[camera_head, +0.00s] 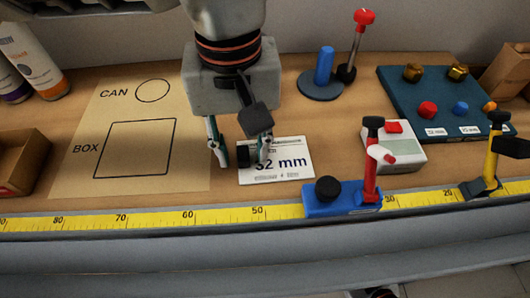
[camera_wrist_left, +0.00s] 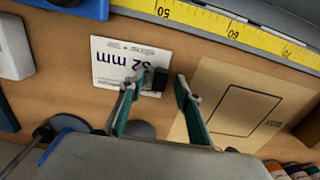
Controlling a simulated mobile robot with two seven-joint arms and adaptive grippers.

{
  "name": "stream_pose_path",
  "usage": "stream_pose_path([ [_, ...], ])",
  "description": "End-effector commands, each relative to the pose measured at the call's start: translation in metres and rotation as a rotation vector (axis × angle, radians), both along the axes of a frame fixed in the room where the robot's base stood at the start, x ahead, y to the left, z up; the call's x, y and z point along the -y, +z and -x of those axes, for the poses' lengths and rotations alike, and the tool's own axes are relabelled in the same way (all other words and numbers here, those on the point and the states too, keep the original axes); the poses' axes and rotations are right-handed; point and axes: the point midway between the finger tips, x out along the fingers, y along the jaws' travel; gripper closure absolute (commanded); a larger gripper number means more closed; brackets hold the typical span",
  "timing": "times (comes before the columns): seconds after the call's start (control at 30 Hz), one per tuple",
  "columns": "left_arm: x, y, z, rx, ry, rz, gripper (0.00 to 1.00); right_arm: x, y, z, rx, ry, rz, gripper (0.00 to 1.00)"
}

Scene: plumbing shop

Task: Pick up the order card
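The order card (camera_head: 290,171) is white with "32 mm" printed on it and lies flat on the wooden bench. A small black block (camera_head: 243,156) is at its left edge; the wrist view shows the card (camera_wrist_left: 112,70) and the block (camera_wrist_left: 160,79) too. My left gripper (camera_head: 243,164) is open, pointing down over the card's left end. In the wrist view my left gripper (camera_wrist_left: 158,88) has its two fingers apart with the block between them; I cannot tell whether either touches it. Part of the card is hidden behind a finger. My right gripper is not in view.
A mat (camera_head: 190,158) marked CAN and BOX lies left of the card. A yellow tape (camera_head: 180,215) runs along the front edge. A blue clamp block (camera_head: 340,203) with a red lever stands close at right. A grey device (camera_head: 400,150) and a dark tray (camera_head: 395,95) are further right.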

Motion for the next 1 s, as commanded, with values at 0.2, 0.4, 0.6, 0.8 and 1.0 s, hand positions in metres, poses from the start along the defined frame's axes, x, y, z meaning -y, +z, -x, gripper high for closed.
stream_pose_path([
  [0.2,0.0,0.001,0.0,0.003,0.0,0.001,0.67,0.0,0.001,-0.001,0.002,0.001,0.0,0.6],
  [0.4,0.0,0.001,0.0,0.003,-0.001,0.001,1.0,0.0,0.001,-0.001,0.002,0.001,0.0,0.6],
  [0.6,0.0,0.001,0.0,0.002,-0.001,0.001,1.0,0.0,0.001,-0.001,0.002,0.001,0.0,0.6],
  [0.8,0.0,0.004,0.0,0.004,0.0,0.001,1.0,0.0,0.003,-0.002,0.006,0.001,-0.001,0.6],
  [1.0,0.001,0.026,0.0,0.01,0.001,0.001,1.0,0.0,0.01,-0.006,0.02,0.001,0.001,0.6],
])
